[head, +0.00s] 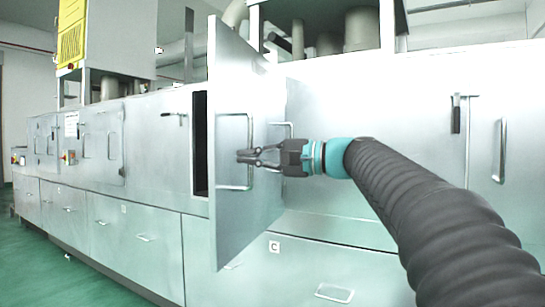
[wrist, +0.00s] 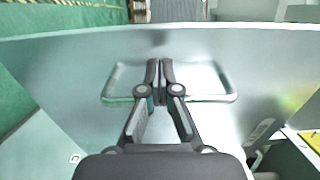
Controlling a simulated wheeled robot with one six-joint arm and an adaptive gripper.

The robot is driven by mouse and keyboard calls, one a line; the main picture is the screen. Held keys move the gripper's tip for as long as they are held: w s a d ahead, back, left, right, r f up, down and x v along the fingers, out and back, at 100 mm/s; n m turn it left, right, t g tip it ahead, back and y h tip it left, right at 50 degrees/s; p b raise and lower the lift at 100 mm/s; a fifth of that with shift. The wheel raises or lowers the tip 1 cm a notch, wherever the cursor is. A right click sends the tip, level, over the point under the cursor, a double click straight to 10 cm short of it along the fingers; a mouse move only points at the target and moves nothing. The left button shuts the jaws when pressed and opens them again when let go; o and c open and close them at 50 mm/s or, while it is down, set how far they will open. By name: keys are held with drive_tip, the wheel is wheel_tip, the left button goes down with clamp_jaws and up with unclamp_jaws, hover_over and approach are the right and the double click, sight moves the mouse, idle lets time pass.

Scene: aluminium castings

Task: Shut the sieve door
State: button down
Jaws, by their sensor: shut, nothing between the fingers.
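The sieve door (head: 235,80) is a flat metal panel standing open, swung out from the cabinet front. A dark strip of the opening (head: 200,150) shows just left of it. A bar handle (head: 234,187) is on the door face. My gripper (head: 243,156) is shut and empty, with its fingertips at the handle area. In the wrist view the shut fingers (wrist: 160,68) overlap the middle of the handle (wrist: 208,98), in front of the door panel (wrist: 75,65). I cannot tell whether they touch it. The fingers hide part of the handle.
The long metal cabinet (head: 150,155) has more doors and handles on both sides. Drawers (head: 130,230) run below. Another handle (head: 502,150) and a black latch (head: 456,115) are at the right. Green floor (head: 50,265) lies clear at the lower left.

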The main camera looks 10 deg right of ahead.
sight(222, 156)
drive_tip(key=shift+x, duration=1.85)
